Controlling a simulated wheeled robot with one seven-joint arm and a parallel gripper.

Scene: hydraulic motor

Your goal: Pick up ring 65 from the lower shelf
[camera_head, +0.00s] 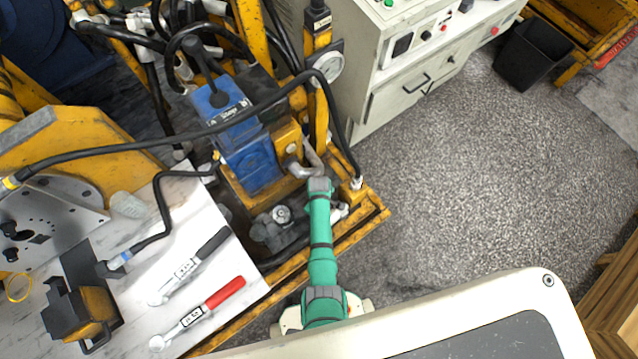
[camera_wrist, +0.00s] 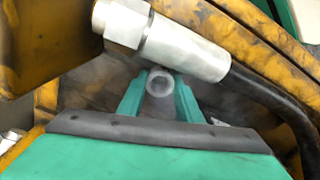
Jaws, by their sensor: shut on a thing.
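In the wrist view, my gripper (camera_wrist: 160,98) has two green fingers shut on a small grey metal ring (camera_wrist: 160,82). The ring's round open end faces the camera. No number can be read on it, so I cannot tell from marks that it is ring 65. It sits just below a silvery hose fitting (camera_wrist: 185,48); I cannot tell whether they touch. In the head view my green arm reaches to the yellow machine frame (camera_head: 325,235), and the jaws and ring cannot be made out there. The lower shelf cannot be clearly told apart from this frame.
Yellow beams (camera_wrist: 225,30) and a black hose (camera_wrist: 265,95) crowd the gripper in the wrist view. The blue pump block (camera_head: 245,150) stands left of my arm, with a pressure gauge (camera_head: 327,68) behind. A white bench (camera_head: 215,295) holds wrenches. Open floor (camera_head: 470,180) lies right.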

